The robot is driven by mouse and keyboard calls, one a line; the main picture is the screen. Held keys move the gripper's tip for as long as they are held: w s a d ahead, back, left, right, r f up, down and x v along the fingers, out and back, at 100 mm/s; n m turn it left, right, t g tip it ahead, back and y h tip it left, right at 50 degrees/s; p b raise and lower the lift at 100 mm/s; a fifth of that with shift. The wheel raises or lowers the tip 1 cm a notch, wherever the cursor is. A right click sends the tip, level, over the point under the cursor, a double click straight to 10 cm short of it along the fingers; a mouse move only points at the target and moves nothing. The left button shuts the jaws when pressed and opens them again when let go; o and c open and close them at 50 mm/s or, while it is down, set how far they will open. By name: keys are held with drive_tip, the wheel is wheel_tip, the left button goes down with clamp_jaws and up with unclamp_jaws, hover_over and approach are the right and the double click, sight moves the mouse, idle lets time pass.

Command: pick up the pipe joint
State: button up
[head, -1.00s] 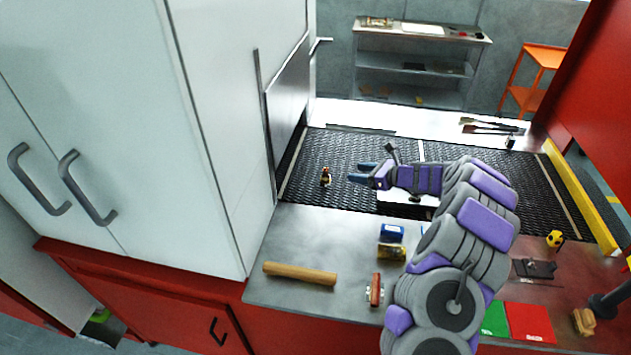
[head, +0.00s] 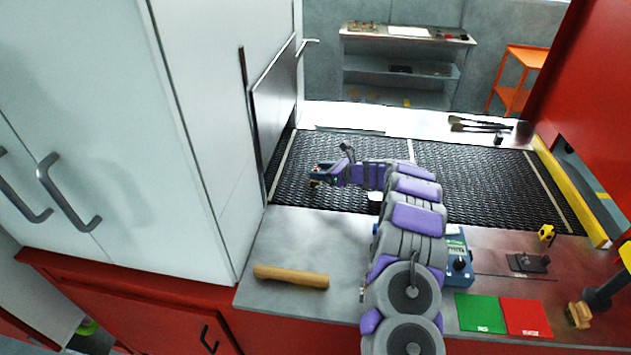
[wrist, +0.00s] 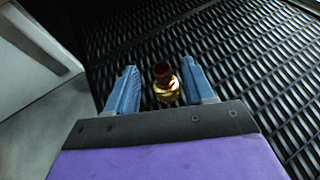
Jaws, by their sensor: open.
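The pipe joint (wrist: 167,88) is a small brass piece with a dark reddish top, on the black mesh belt (head: 470,185). In the wrist view it shows between the two blue fingers of my gripper (wrist: 160,70), nearer the right finger. The fingers are apart on either side of it, and the lower end of the joint is partly hidden by the gripper body. In the head view my gripper (head: 316,172) is over the left part of the belt, and only a little of the pipe joint (head: 315,184) shows beneath the fingers.
A white cabinet (head: 190,120) with a grey panel (head: 274,100) stands close left of the belt. A wooden roller (head: 291,277) lies on the metal counter in front. Brushes (head: 480,124) lie behind the belt. Green (head: 481,313) and red (head: 526,316) sheets lie at right.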

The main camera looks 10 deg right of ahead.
drive_tip(key=shift+w+a+f+b, duration=0.45)
drive_tip(key=shift+w+a+f, duration=0.5)
drive_tip(key=shift+w+f, duration=0.2)
drive_tip(key=shift+w+a, duration=0.4)
drive_tip(key=shift+a, duration=0.15)
clamp_jaws()
